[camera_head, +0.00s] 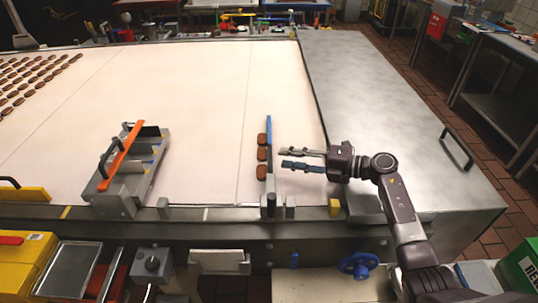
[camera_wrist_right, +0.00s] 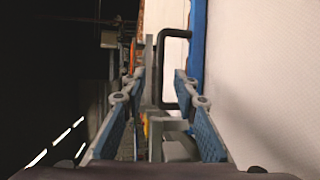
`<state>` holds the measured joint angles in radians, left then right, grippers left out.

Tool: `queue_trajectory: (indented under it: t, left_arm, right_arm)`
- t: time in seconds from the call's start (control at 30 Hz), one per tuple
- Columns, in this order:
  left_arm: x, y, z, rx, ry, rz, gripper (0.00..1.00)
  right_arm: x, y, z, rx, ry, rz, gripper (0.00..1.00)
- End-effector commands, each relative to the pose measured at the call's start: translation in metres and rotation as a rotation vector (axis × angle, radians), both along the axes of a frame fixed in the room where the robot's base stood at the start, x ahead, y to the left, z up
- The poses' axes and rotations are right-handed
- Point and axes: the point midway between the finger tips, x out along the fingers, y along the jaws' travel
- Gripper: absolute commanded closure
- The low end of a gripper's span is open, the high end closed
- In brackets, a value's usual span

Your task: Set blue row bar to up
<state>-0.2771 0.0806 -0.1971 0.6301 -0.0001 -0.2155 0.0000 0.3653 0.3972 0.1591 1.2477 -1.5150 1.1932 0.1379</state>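The blue row bar (camera_head: 269,135) stands across the right part of the pale belt in the camera_head view, its length running from near to far. Several brown biscuits lie along its left side. In the right wrist view a blue bar (camera_wrist_right: 198,35) shows at the right, with a black handle (camera_wrist_right: 162,65) beside it. My right gripper (camera_head: 281,158) is open and empty, its fingertips pointing left, a little right of the bar and apart from it in the camera_head view. It also shows in the right wrist view (camera_wrist_right: 159,76). My left gripper is not in view.
A grey unit with an orange bar (camera_head: 120,155) stands on the belt to the left. A bare metal top (camera_head: 355,75) with a black handle (camera_head: 457,148) lies to the right. A blue valve wheel (camera_head: 358,264) is on the front below. Many biscuits lie at the far left.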

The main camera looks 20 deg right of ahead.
Motion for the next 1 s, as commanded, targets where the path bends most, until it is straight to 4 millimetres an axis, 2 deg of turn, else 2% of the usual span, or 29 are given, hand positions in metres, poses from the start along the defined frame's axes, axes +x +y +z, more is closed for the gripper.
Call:
queue_trajectory:
  t: [0.03, 0.1, 0.23, 0.33, 0.5, 0.6, 0.73, 0.97, 1.0]
  left_arm:
    - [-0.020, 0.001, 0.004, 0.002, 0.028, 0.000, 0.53]
    - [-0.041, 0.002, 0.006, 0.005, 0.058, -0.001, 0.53]
    - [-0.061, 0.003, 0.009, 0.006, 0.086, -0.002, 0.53]
    - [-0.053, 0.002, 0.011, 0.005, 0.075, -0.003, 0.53]
    - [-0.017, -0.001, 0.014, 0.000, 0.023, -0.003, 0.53]
    - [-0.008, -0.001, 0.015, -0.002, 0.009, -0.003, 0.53]
    - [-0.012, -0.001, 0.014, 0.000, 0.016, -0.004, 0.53]
    - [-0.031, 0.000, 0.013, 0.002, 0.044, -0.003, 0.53]
    - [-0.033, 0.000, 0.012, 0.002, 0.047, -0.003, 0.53]
  right_arm:
    - [0.006, 0.009, 0.003, 0.007, -0.001, 0.002, 0.73]
    - [0.014, 0.018, 0.001, 0.007, -0.001, 0.001, 0.73]
    - [0.026, 0.033, -0.003, 0.005, -0.001, 0.001, 0.73]
    - [0.033, 0.041, -0.006, 0.004, -0.001, 0.000, 0.73]
    - [0.037, 0.047, -0.009, 0.002, -0.003, 0.000, 0.73]
    - [0.038, 0.048, -0.010, 0.001, -0.002, 0.000, 0.73]
    - [0.038, 0.047, -0.010, 0.001, -0.002, 0.000, 0.74]
    - [0.037, 0.047, -0.010, 0.002, -0.001, 0.000, 0.99]
    - [0.037, 0.047, -0.010, 0.002, -0.001, 0.000, 1.00]
